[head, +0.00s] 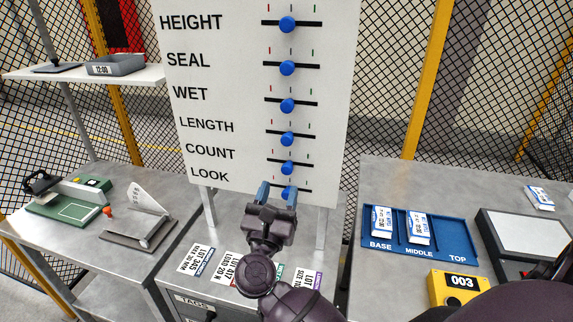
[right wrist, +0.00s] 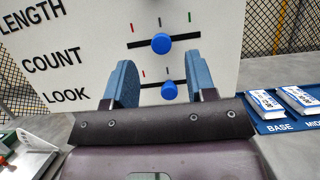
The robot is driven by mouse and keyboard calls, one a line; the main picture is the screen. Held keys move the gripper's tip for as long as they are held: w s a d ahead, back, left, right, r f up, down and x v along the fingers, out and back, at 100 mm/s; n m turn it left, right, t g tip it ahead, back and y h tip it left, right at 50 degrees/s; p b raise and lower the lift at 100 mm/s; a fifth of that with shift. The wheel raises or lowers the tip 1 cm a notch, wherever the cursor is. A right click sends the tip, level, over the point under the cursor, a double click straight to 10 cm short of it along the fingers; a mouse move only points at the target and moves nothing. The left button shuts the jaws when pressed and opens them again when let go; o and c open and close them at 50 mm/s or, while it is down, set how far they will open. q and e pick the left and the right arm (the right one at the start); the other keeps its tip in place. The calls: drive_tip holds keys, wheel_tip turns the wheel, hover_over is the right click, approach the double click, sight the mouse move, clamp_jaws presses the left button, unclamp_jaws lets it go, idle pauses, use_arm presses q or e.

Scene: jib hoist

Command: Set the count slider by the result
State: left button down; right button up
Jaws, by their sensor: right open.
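A white board (head: 180,60) carries rows of sliders with blue knobs, labelled HEIGHT, SEAL, WET, LENGTH, COUNT and LOOK. The COUNT knob (head: 287,168) is near the middle of its black track, and it also shows in the right wrist view (right wrist: 161,43). The LOOK knob (head: 289,192) is just below it and also shows in the right wrist view (right wrist: 169,90). My right gripper (head: 277,192) is open at the board's lower edge. Its blue fingers (right wrist: 162,84) appear either side of the LOOK knob, below the COUNT knob; contact cannot be told. My left gripper is not in view.
Printed lot cards (head: 197,260) lie on the bench under the board. To the right are a blue tray (head: 448,246) with two white packs, a yellow 003 device (head: 459,287) and a grey-topped unit (head: 520,234). A green device (head: 70,205) stands on the left table.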

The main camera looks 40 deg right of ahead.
sight(286, 169)
drive_tip(key=shift+p+x, duration=0.7)
drive_tip(key=shift+x, duration=2.5)
drive_tip(key=shift+c, duration=0.3)
clamp_jaws()
